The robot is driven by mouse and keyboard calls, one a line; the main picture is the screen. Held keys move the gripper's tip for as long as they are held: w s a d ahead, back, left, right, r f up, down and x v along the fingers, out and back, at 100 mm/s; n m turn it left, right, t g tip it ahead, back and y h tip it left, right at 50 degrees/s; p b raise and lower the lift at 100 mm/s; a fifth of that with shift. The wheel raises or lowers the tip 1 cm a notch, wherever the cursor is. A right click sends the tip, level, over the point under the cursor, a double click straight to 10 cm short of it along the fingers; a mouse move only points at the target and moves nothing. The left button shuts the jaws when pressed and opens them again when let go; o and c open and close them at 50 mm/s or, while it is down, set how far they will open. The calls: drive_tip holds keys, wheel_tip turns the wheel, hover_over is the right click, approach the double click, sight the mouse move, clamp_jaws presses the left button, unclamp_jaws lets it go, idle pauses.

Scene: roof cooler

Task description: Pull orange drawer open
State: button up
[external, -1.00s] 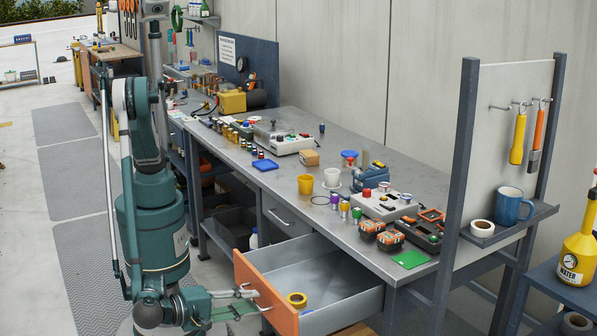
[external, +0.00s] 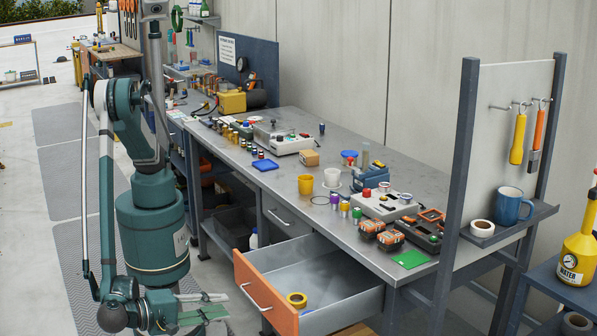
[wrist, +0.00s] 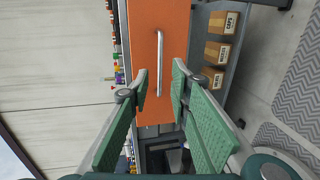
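The orange drawer (external: 265,295) is pulled well out from under the workbench, and its grey inside shows in the external view. A silver bar handle (external: 256,297) runs across its orange front. My gripper (external: 220,305) is just left of the handle, apart from it. In the wrist view the orange front (wrist: 146,60) and the handle (wrist: 160,65) show ahead, and the green fingers (wrist: 160,78) are spread with a gap between them and nothing held.
A yellow tape roll (external: 297,300) lies in the drawer. A grey workbench (external: 240,165) crowded with tools, cups and devices stands above it. The wrist view shows cardboard boxes (wrist: 217,52) on a shelf. Patterned mats (external: 75,150) cover the floor at left.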

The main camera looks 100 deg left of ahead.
drive_tip(key=shift+v, duration=1.2)
